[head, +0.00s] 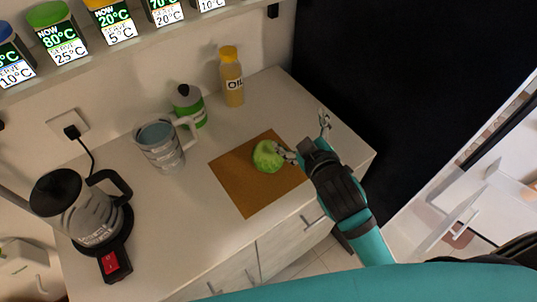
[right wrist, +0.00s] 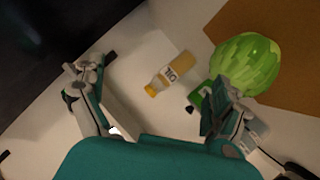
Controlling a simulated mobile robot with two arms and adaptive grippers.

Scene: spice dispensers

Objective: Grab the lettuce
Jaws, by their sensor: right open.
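The lettuce (head: 267,160) is a round, light-green head on a brown cutting board (head: 248,196) on the white counter. It also shows at the upper right of the right wrist view (right wrist: 244,66). My right gripper (head: 308,138) is open and empty at the right side of the board. Its fingers are spread wide. One finger is close beside the lettuce and overlaps its edge in view; I cannot tell whether they touch. The lettuce is outside the gap between the fingers in the right wrist view (right wrist: 150,90). My left gripper is out of view.
An oil bottle (head: 232,84), a green-and-white bottle (head: 190,108) and a clear jug (head: 162,148) stand behind and left of the board. A kettle (head: 82,212) is at far left. Spice dispensers (head: 62,40) line the shelf above. A dark panel (head: 375,70) rises right of the counter.

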